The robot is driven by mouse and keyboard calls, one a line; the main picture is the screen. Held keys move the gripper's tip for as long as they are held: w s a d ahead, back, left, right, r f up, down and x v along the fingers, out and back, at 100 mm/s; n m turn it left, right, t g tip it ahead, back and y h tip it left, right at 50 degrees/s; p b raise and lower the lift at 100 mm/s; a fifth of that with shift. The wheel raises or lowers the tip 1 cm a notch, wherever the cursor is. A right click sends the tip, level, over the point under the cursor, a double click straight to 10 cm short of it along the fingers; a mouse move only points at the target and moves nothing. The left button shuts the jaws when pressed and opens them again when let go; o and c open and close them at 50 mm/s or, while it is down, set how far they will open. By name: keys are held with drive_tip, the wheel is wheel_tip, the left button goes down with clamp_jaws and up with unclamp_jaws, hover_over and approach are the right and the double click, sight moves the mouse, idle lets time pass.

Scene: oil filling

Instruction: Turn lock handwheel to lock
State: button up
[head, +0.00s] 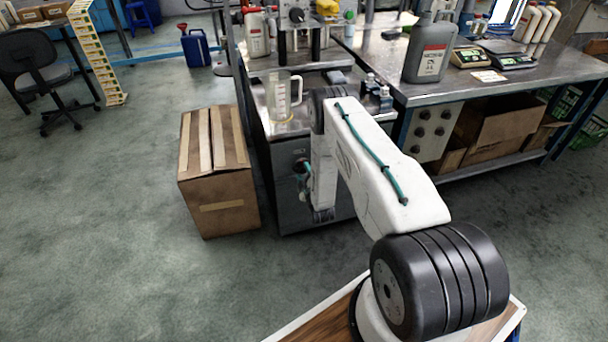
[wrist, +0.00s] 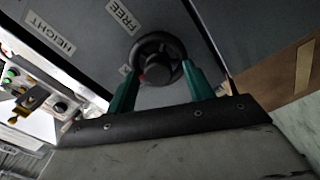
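The black lock handwheel (wrist: 158,58) is on the dark cabinet front in the wrist view, with a red mark low on its left side. My gripper (wrist: 160,68) has its two green fingers spread on either side of the wheel, tips close to the rim. I cannot tell if they press on it. A FREE label (wrist: 123,16) and a HEIGHT label (wrist: 50,32) are on the panel. In the head view my gripper (head: 304,182) is at the cabinet front (head: 283,178), and my arm hides part of the area.
A cardboard box (head: 217,172) stands on the floor left of the cabinet. A measuring jug (head: 283,97) stands on the cabinet top. A workbench (head: 395,60) with a grey oil can (head: 430,52) is at the right. The floor at the left front is clear.

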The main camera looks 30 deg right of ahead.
drive_tip(key=shift+d, duration=0.1)
drive_tip(key=shift+s, duration=0.15)
drive_tip(key=v, duration=0.7)
drive_tip(key=shift+s+a, duration=0.2)
drive_tip(key=shift+s, duration=0.05)
